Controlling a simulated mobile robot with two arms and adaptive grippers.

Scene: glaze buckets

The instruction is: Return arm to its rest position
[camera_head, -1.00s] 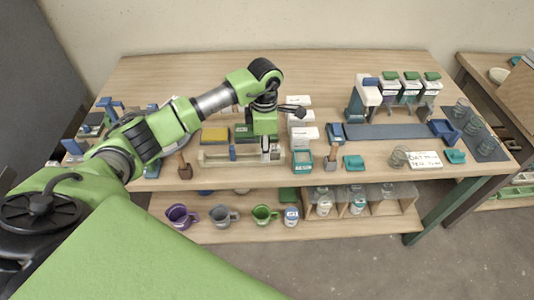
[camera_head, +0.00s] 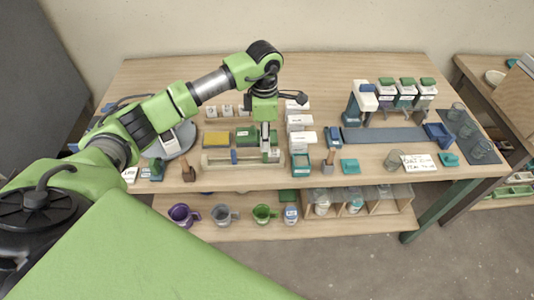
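My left arm (camera_head: 211,84) comes in from the left and reaches over the workbench (camera_head: 375,72). My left gripper (camera_head: 265,150) points down at the middle of the bench, over or just in front of a low pale rack (camera_head: 218,162). Its narrow grey fingers appear close together, but I cannot tell whether they are shut or touch the rack. No held object can be made out. My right gripper is not in view.
White boxes (camera_head: 299,122) stand just right of the gripper. A yellow block (camera_head: 217,138) and a green block (camera_head: 243,136) lie beside it. Dispensers (camera_head: 405,92) stand at the right. Mugs (camera_head: 264,214) sit on the lower shelf. The bench's back strip is mostly clear.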

